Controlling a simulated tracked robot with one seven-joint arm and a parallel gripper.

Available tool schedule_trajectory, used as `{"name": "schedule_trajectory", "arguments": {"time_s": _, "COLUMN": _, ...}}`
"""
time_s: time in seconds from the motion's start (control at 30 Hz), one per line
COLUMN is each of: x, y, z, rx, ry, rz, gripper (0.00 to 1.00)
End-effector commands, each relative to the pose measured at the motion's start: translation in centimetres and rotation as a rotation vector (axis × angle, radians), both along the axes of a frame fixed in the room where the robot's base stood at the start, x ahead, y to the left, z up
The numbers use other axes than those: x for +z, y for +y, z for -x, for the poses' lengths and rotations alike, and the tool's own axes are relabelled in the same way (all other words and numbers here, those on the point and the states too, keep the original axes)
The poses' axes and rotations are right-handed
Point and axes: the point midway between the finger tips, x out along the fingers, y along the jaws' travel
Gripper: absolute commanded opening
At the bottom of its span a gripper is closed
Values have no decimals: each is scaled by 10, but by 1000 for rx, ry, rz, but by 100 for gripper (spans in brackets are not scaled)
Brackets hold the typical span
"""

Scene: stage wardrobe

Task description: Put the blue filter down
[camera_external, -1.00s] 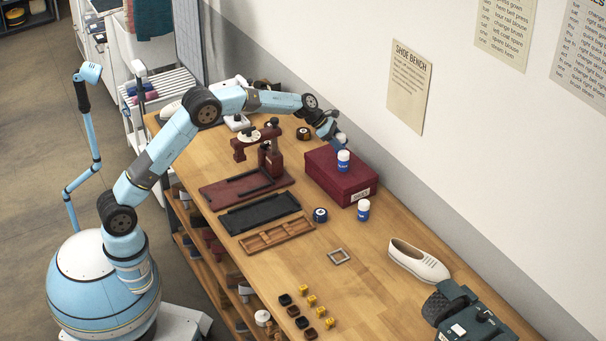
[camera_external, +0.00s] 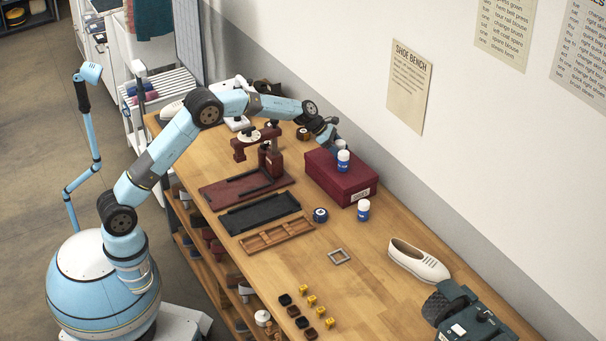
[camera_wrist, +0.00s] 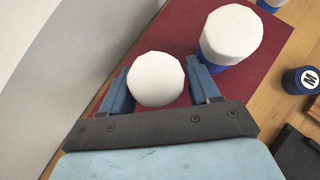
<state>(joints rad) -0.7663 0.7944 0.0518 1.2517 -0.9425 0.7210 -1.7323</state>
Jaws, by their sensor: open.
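My gripper (camera_wrist: 160,88) is open over the dark red box, its two blue fingers on either side of a round white top (camera_wrist: 157,80). The body under that top is hidden in the wrist view; in the external view, the white top (camera_external: 341,144) shows by my fingers, behind a white-and-blue container. That second container (camera_wrist: 232,34) stands upright close to the right finger, and it also shows on the box in the external view (camera_external: 343,162). No label tells which one is the blue filter.
The dark red box (camera_external: 340,188) stands near the wall. Another white-and-blue container (camera_external: 363,210) and a dark blue round tin (camera_external: 320,215) stand in front of it. A dark red press (camera_external: 268,155) is to the left. A white shoe (camera_external: 418,262) lies right; bare wood lies between.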

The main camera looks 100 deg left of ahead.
Motion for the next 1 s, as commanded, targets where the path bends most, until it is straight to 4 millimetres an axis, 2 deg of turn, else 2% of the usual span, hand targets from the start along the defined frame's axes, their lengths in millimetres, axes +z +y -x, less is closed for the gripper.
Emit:
{"name": "schedule_trajectory", "arguments": {"time_s": 0.17, "x": 14, "y": 0, "z": 12, "rx": 0, "ry": -1, "rz": -1, "gripper": 61}}
{"name": "schedule_trajectory", "arguments": {"time_s": 0.6, "x": 70, "y": 0, "z": 69, "rx": 0, "ry": -1, "rz": -1, "gripper": 61}}
{"name": "schedule_trajectory", "arguments": {"time_s": 0.8, "x": 83, "y": 0, "z": 82, "rx": 0, "ry": 0, "rz": -1, "gripper": 61}}
{"name": "schedule_trajectory", "arguments": {"time_s": 1.0, "x": 86, "y": 0, "z": 85, "rx": -1, "ry": 0, "rz": -1, "gripper": 61}}
